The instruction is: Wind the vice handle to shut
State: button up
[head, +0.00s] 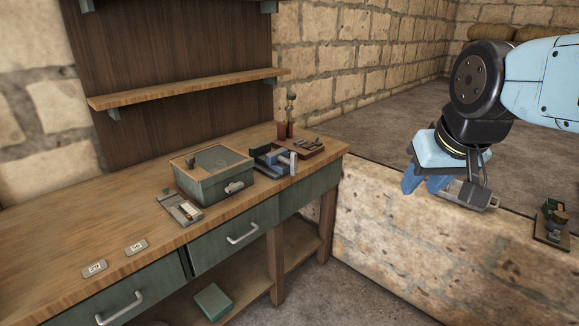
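A small blue and grey vice (267,161) sits on the wooden workbench (150,228) near its right end, beside the green box. Pale grey parts show on its right side, but it is too small to tell which is the handle or how far apart the jaws are. My gripper (480,198) hangs at the right, in front of the low stone wall in the picture, well to the right of the vice and apart from it. Its fingers are too small and turned too far away to tell whether they are open or shut.
A green box (213,178) with a front handle stands left of the vice, with a small grey tray (180,209) before it. A wooden board (301,150) with small tools and a reddish pot (284,130) are behind. The bench's left part is mostly clear.

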aim_at(292, 162)
jog(key=z, duration=0.05)
jog(key=k, duration=0.4)
jog(key=u, duration=0.55)
jog(key=i, duration=1.25)
jog(key=z, duration=0.2)
